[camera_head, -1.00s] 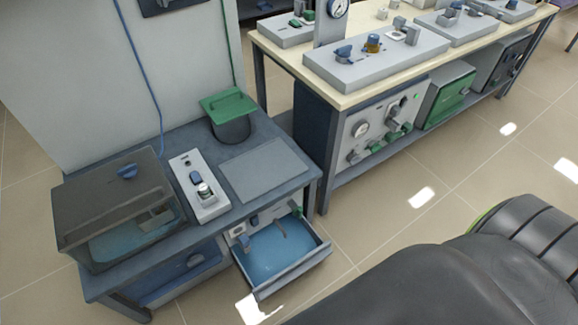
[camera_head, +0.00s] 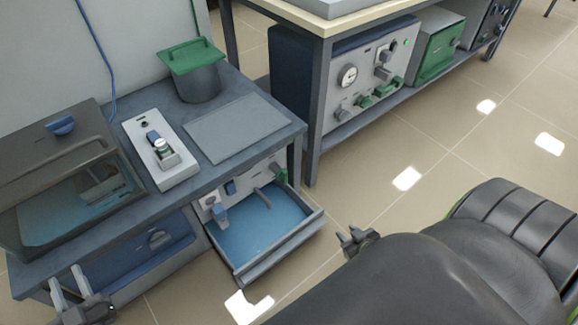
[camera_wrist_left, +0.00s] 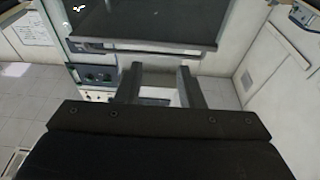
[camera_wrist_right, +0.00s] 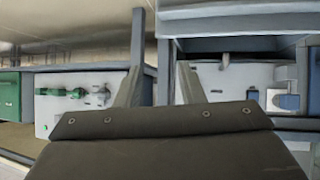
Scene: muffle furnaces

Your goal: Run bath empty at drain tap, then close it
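The bath, a dark tank with a see-through front (camera_head: 75,190), stands on the bench at the left with bluish liquid inside and a blue knob on its lid. My left gripper (camera_head: 68,278) is open and empty before the bench, at lower left. My right gripper (camera_head: 350,238) is open and empty, right of the tray.
A white control box (camera_head: 160,155), a grey plate (camera_head: 237,127) and a green-lidded pot (camera_head: 195,72) stand on the bench. Another bench with a gauge panel (camera_head: 375,75) stands at the right. The tray juts out in front. Floor right of it is clear.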

